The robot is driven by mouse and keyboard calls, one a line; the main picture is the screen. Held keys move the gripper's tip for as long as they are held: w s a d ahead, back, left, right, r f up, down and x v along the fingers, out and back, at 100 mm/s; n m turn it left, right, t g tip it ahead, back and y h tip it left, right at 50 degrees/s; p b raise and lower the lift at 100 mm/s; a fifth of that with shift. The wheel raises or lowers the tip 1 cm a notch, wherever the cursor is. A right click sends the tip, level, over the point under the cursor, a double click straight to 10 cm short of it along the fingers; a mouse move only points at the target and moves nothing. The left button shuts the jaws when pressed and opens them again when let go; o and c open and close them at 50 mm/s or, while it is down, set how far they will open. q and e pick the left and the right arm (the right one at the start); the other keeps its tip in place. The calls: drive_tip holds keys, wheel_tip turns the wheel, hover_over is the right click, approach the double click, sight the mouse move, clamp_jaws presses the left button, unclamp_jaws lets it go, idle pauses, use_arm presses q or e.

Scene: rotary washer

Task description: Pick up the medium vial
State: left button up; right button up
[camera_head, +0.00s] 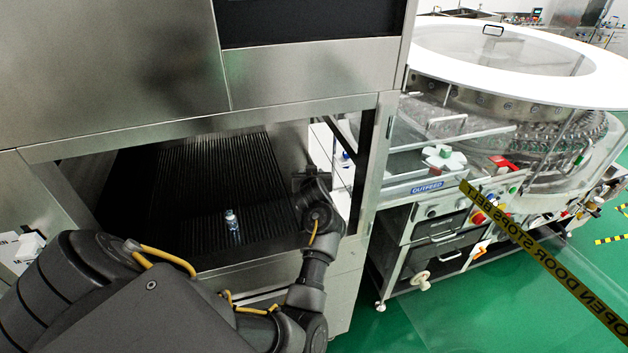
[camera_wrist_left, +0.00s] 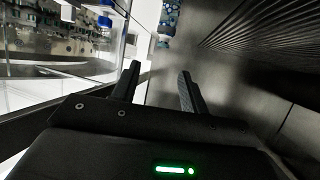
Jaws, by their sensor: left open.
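A small clear vial (camera_head: 232,221) with a pale blue top stands on the dark ribbed floor of the steel chamber in the head view. What looks like the same vial (camera_wrist_left: 168,22) shows at the top edge of the left wrist view, partly cut off, beyond the fingertips. My left gripper (camera_head: 311,181) is at the right side of the chamber opening, to the right of the vial and apart from it. In the left wrist view my left gripper (camera_wrist_left: 158,78) has its two fingers apart with nothing between them. My right gripper is not in view.
The chamber's steel frame post (camera_head: 377,170) stands just right of my left gripper. A blue-capped item (camera_wrist_left: 104,20) shows to the left in the wrist view. The rotary washer (camera_head: 520,100) stands at right, with a yellow-black tape (camera_head: 545,268) before it. The ribbed floor around the vial looks clear.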

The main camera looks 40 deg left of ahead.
use_arm(q)
drive_tip(key=shift+x, duration=1.2)
drive_tip(key=x, duration=0.3)
drive_tip(key=shift+w+a+f+p, duration=0.15)
drive_tip(key=shift+f+p, duration=0.15)
drive_tip(key=shift+f, duration=0.05)
drive_tip(key=shift+w+a+f, duration=0.15)
drive_tip(key=shift+w, duration=0.05)
drive_tip(key=shift+w+a, duration=0.1)
drive_tip(key=shift+a, duration=0.1)
drive_tip(key=x, duration=0.2)
drive_tip(key=p+x, duration=0.1)
drive_tip(key=x, duration=0.1)
drive_tip(key=shift+a+f, duration=0.15)
drive_tip(key=shift+f, duration=0.25)
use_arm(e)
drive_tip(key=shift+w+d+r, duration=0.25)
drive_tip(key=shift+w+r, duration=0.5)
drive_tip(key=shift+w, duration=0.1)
use_arm(q)
clamp_jaws()
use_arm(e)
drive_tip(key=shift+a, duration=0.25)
